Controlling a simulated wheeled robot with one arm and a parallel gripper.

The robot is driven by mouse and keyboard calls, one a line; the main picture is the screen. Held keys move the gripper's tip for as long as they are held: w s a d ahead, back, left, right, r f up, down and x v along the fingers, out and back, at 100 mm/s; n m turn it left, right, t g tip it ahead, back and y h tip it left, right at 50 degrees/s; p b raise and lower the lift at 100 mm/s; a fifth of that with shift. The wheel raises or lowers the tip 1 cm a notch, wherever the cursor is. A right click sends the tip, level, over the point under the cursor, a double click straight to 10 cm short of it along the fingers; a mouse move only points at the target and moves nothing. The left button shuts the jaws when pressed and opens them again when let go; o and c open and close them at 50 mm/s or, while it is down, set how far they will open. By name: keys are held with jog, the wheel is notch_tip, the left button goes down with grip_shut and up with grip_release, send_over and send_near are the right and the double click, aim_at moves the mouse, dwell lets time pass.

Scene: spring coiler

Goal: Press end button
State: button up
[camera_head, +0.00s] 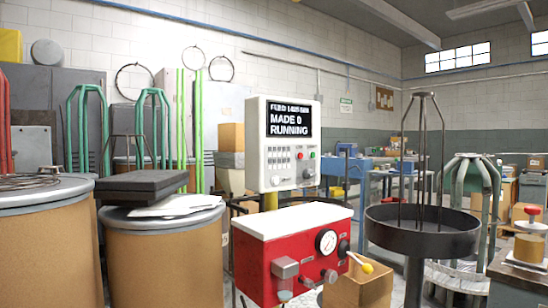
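Below the screen are rows of small keys (278,159), a red button (300,156), a green button (312,155) and a blue-grey round control (307,173). A knob (276,181) sits lower left on the face. Any labels are too small to read, so I cannot tell which one is the end button. My gripper is not in view.
A red machine (290,255) with a white top, gauge (327,242) and yellow-tipped lever (360,263) stands in front of the control box. A dark round pan stand (422,238) is at right. Large drums (165,255) fill the left. A cardboard box (357,288) sits low.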

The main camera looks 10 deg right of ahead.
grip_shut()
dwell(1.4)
